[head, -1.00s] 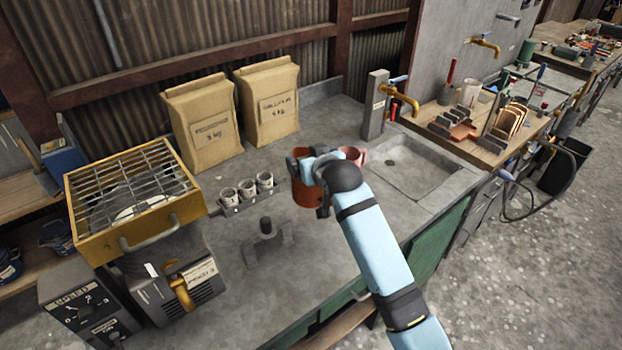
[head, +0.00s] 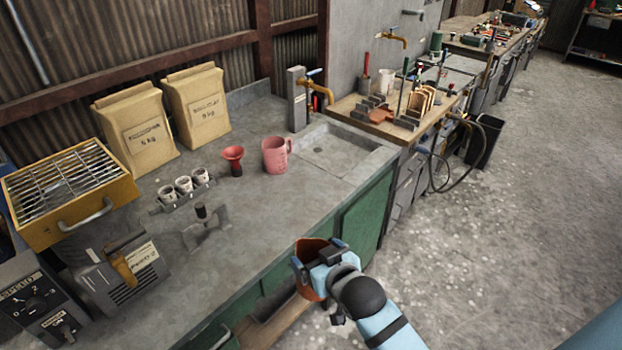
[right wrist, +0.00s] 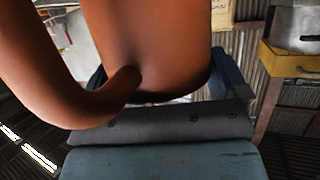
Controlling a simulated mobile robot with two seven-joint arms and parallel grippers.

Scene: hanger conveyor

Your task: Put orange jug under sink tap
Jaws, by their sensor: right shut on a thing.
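The orange jug (head: 309,252) is held in my right gripper (head: 318,266), out in front of the counter's front edge. The gripper is shut on the jug and covers part of it. In the right wrist view the jug's orange body (right wrist: 150,40) and its curved handle (right wrist: 100,103) fill the upper left. The sink (head: 335,152) is a shallow grey basin at the counter's right end. The brass sink tap (head: 320,91) with a blue lever stands on a grey post at its back left. My left gripper is not in view.
A pink jug (head: 276,155) and a red funnel (head: 233,160) stand on the counter left of the sink. Several small cups (head: 184,184) sit in a rack. Two paper sacks (head: 196,106) stand behind. A second tap (head: 392,40) is over the wooden bench.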

